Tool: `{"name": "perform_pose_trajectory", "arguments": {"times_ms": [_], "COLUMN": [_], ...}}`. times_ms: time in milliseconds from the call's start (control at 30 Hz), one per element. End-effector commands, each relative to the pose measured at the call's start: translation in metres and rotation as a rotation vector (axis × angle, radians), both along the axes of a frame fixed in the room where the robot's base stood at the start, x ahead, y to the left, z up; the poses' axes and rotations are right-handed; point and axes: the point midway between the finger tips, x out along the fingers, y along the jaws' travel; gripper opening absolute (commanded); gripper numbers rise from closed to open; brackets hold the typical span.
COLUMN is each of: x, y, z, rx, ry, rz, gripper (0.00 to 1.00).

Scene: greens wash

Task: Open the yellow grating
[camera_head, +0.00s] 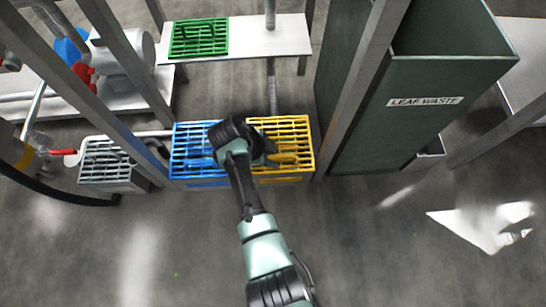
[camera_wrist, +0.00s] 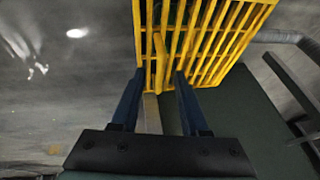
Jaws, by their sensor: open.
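The yellow grating (camera_head: 297,134) lies flat on top of its box, between the blue grating and the green bin in the head view. A yellow handle-like bar (camera_head: 287,157) shows on it beside my gripper (camera_head: 267,152). My wrist hides its left part. In the wrist view, the yellow grating (camera_wrist: 215,40) fills the upper middle. My gripper (camera_wrist: 159,74) is open there, its two blue fingers at the grating's near edge. A yellow bar (camera_wrist: 159,62) stands in the gap between the fingertips. I cannot tell whether either finger touches it.
The blue grating (camera_head: 190,140) adjoins on the left, and a grey grating (camera_head: 103,160) is farther left. A green grating (camera_head: 199,37) lies on the white bench (camera_head: 265,40) behind. The tall leaf waste bin (camera_head: 425,115) and a slanted post (camera_head: 358,90) stand close on the right. The front floor is clear.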

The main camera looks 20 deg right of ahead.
Motion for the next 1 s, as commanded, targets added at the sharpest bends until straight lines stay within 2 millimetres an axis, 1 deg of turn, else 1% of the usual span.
{"name": "perform_pose_trajectory", "arguments": {"times_ms": [33,100,367,467,600,633,1000], "x": [0.0005,0.0008,0.0009,0.0008,0.0008,0.0008,0.0007], "y": [-0.0011,-0.0019,-0.0020,-0.0020,-0.0020,-0.0020,-0.0019], "z": [-0.0036,-0.0046,-0.0041,-0.0041,-0.0041,-0.0041,-0.0041], "rx": [0.000,0.001,0.000,0.000,0.001,0.001,0.001], "ry": [-0.001,-0.001,-0.002,-0.002,-0.001,-0.001,-0.001], "rz": [0.000,0.001,0.001,0.001,0.001,0.001,0.001], "gripper": [0.45,0.45,0.45,0.29,0.03,0.00,0.00]}}
